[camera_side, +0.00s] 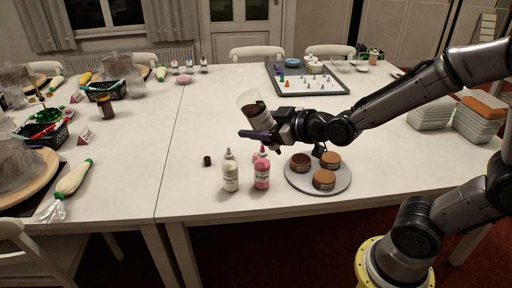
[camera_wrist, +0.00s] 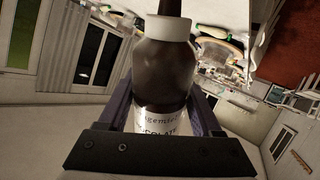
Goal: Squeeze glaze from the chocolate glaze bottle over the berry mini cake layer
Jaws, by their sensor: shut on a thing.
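My gripper (camera_side: 258,128) is shut on the chocolate glaze bottle (camera_side: 252,107) and holds it tilted above the table. In the wrist view the bottle (camera_wrist: 165,75) is dark brown with a white collar, a dark nozzle and a label partly reading "COLATE". Three small round brown cakes stand on a grey round turntable (camera_side: 299,187), below and to the right of the gripper: a left cake (camera_side: 301,163), a back right cake (camera_side: 331,161) and a front cake (camera_side: 324,180). The left one has a darker top. Their labels are too small to read, so I cannot tell which is berry.
A white bottle (camera_side: 230,177) and a pink bottle (camera_side: 262,174) stand left of the turntable. A small dark cap (camera_side: 207,160) lies further left. A grey tray (camera_side: 318,87) with small pieces sits at the back. White stacked containers (camera_side: 432,113) stand at right.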

